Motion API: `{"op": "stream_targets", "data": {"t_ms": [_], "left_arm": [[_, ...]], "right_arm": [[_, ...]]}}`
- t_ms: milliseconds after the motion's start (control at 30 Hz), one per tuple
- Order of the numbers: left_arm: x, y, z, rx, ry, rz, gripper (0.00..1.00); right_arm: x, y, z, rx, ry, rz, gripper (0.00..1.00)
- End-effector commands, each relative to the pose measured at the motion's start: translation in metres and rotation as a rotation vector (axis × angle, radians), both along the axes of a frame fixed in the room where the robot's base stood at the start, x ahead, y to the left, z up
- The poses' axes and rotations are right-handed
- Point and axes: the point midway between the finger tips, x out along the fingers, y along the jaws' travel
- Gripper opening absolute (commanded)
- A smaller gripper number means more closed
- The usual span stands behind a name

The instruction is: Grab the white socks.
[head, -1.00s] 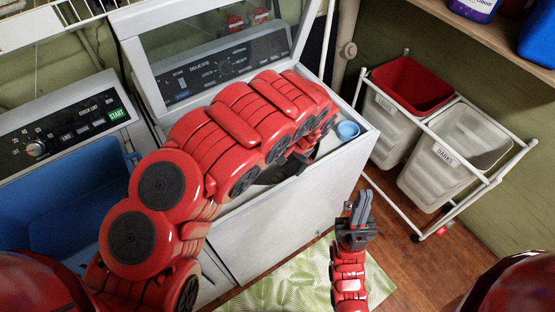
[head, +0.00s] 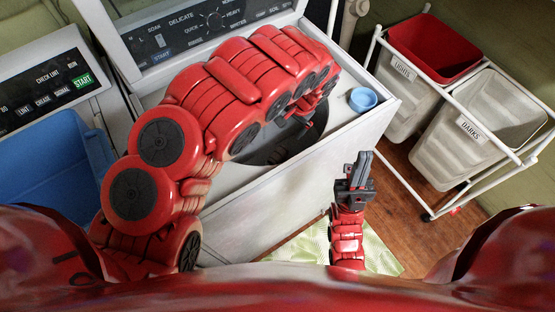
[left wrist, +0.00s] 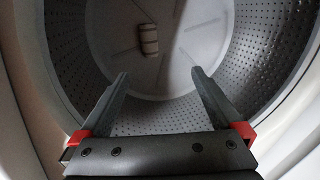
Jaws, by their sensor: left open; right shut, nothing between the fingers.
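A small off-white rolled bundle with dark bands, which looks like the white socks (left wrist: 149,39), lies at the bottom of the perforated washer drum (left wrist: 262,60). In the left wrist view my left gripper (left wrist: 160,75) is open and empty, pointing down into the drum, with the bundle beyond its fingertips and apart from them. In the head view my left arm reaches over the open washer (head: 305,190), and the socks do not show there. My right gripper (head: 361,168) is shut and empty, in front of the washer on the right.
A blue cup (head: 363,99) stands on the washer's top right corner. A blue basket (head: 50,165) sits in the machine at left. A rolling cart holds a "LIGHTS" bin (head: 405,95) and a "DARKS" bin (head: 465,150). A leafy mat (head: 384,258) lies on the wooden floor.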

Motion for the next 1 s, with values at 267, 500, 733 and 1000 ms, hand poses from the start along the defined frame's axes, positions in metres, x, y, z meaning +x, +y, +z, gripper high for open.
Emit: {"op": "stream_targets", "data": {"t_ms": [267, 500, 733, 1000], "left_arm": [[0.0, 0.0, -0.092, 0.0, 0.0, 0.0, 1.0], [0.0, 0.001, -0.11, 0.0, 0.002, 0.001, 1.0], [0.006, 0.008, -0.141, -0.003, 0.003, 0.001, 1.0], [0.01, 0.015, -0.167, 0.0, 0.002, -0.001, 1.0]], "right_arm": [[0.0, 0.0, -0.092, 0.0, 0.0, 0.0, 0.0], [0.0, 0.0, -0.104, 0.0, 0.0, 0.0, 0.0], [0.0, 0.0, -0.098, 0.0, 0.0, 0.0, 0.0], [0.0, 0.0, -0.097, 0.0, 0.0, 0.0, 0.0]]}}
